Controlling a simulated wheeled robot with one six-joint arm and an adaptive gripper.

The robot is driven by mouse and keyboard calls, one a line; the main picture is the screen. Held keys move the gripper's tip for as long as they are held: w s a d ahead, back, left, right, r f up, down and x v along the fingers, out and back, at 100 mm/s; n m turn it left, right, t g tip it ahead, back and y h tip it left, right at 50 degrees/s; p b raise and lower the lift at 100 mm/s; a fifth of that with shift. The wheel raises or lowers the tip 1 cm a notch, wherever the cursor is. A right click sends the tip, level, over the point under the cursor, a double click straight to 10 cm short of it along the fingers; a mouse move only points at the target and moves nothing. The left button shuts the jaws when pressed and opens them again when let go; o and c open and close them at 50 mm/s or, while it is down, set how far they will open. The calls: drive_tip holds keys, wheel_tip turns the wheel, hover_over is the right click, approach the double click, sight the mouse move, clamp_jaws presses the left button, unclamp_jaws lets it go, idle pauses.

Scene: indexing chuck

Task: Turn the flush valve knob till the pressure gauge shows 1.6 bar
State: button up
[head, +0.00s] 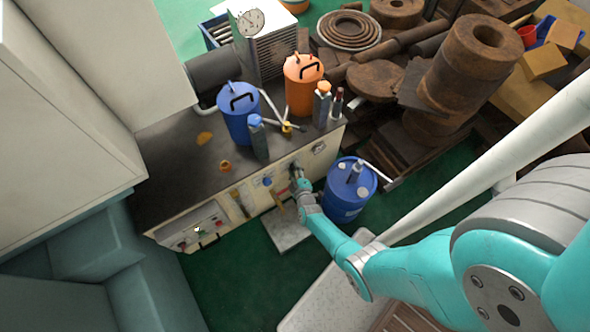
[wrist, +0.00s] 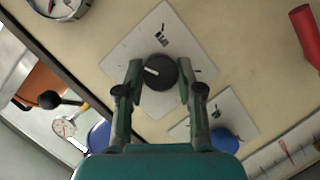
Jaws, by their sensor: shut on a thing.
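A round black knob (wrist: 160,72) with a white pointer line sits on a white, marked plate (wrist: 133,47) on the cream panel. The pointer is toward the left of the knob in the wrist view. My gripper (wrist: 159,76) is shut on this knob, one finger on each side. In the head view my gripper (head: 297,178) is at the bench's front face and hides the knob. A round dial gauge (wrist: 62,7) is cut off at the top left of the wrist view. A smaller white dial (wrist: 65,127) shows lower left. I cannot read either value.
A blue knob (wrist: 224,139) on its own plate is close beside my right finger. A red handle (wrist: 304,36) sticks out at the right. A blue drum (head: 345,200) stands near my arm. Blue and orange canisters (head: 303,90) stand on the bench (head: 170,170).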

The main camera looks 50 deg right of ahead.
drive_tip(key=shift+a+n+h, duration=0.1)
drive_tip(key=shift+n+h, duration=0.3)
drive_tip(key=shift+n, duration=0.4)
drive_tip(key=o, duration=1.2)
drive_tip(key=shift+c, duration=0.2)
drive_tip(key=v, duration=1.2)
drive_tip(key=shift+f, duration=0.15)
